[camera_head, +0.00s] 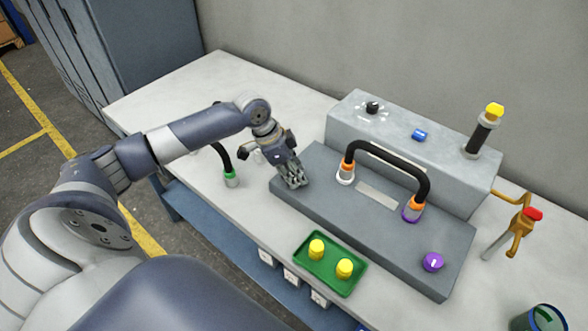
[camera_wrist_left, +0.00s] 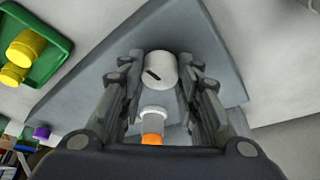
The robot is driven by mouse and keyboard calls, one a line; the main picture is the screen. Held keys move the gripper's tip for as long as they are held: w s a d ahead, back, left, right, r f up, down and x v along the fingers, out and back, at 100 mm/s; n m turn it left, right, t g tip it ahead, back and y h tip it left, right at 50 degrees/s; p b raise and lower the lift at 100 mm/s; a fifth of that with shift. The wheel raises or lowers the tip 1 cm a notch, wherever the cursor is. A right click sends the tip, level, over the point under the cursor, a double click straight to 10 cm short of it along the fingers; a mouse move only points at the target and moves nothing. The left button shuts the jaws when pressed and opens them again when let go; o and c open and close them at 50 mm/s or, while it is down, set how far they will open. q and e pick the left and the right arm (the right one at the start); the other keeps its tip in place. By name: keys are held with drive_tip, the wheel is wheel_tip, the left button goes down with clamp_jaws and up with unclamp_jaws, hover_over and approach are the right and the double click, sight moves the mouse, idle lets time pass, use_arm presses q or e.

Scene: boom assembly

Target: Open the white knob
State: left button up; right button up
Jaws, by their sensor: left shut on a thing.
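The white knob (camera_wrist_left: 160,66) is a short round cap with a dark slot mark, on the grey panel. It shows between the fingers of my left gripper (camera_wrist_left: 160,82) in the left wrist view, and the fingers are shut on it from both sides. In the head view my left gripper (camera_head: 293,183) points down at the left end of the dark grey panel (camera_head: 325,215) and hides the knob. My right gripper is not in view.
A black hose (camera_head: 392,155) with orange and purple end collars arches over the panel, close to my left gripper. A purple knob (camera_head: 433,261) is at the panel's right end. A green tray (camera_head: 322,279) with yellow pieces lies in front. A grey box (camera_head: 395,131) stands behind.

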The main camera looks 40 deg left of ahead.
use_arm(q)
drive_tip(key=n+p, duration=0.1)
drive_tip(key=p, duration=0.1)
drive_tip(key=n+y+p, duration=0.1)
drive_tip(key=n+p, duration=0.1)
drive_tip(key=p, duration=0.1)
drive_tip(key=n+t+p, duration=0.1)
drive_tip(key=n+p, duration=0.1)
drive_tip(key=shift+s+d+r+y, duration=0.1)
drive_tip(key=shift+d+r+y, duration=0.05)
drive_tip(key=shift+r+y, duration=0.25)
drive_tip(key=n+p, duration=0.1)
drive_tip(key=p, duration=0.1)
drive_tip(key=shift+f+n+y+p, duration=0.25)
drive_tip(key=shift+n+y+p, duration=0.05)
drive_tip(key=shift+n, duration=0.1)
drive_tip(key=shift+f+n, duration=0.1)
drive_tip(key=shift+n, duration=0.2)
drive_tip(key=o, duration=1.1)
drive_tip(key=shift+c, duration=0.2)
